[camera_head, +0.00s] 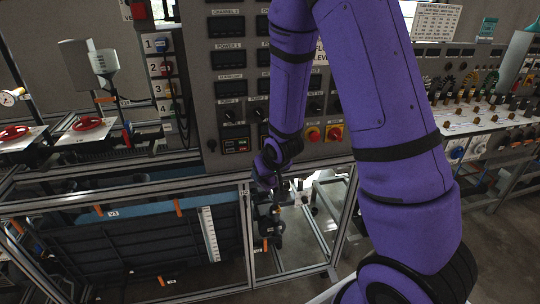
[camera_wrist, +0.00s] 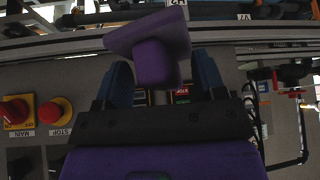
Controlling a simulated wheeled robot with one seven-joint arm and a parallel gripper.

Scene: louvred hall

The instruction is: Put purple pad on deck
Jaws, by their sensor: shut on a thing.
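The purple pad (camera_wrist: 150,42) shows in the wrist view as a flat slab with a block-shaped part below it. My gripper (camera_wrist: 160,75) is shut on that block, with one dark blue finger on each side. The slab sticks out beyond the fingertips. In the head view my purple arm reaches down in front of the grey control panel, and its wrist end is by the metal frame. The pad cannot be made out there. I cannot tell which surface is the deck.
The grey control panel (camera_head: 230,100) stands close behind my arm. A metal frame (camera_head: 120,208) with a dark tank is at lower left. Red and yellow knobs (camera_wrist: 30,110) are near my gripper. A bench with many controls (camera_head: 480,115) is at right. Open floor (camera_head: 490,250) shows at lower right.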

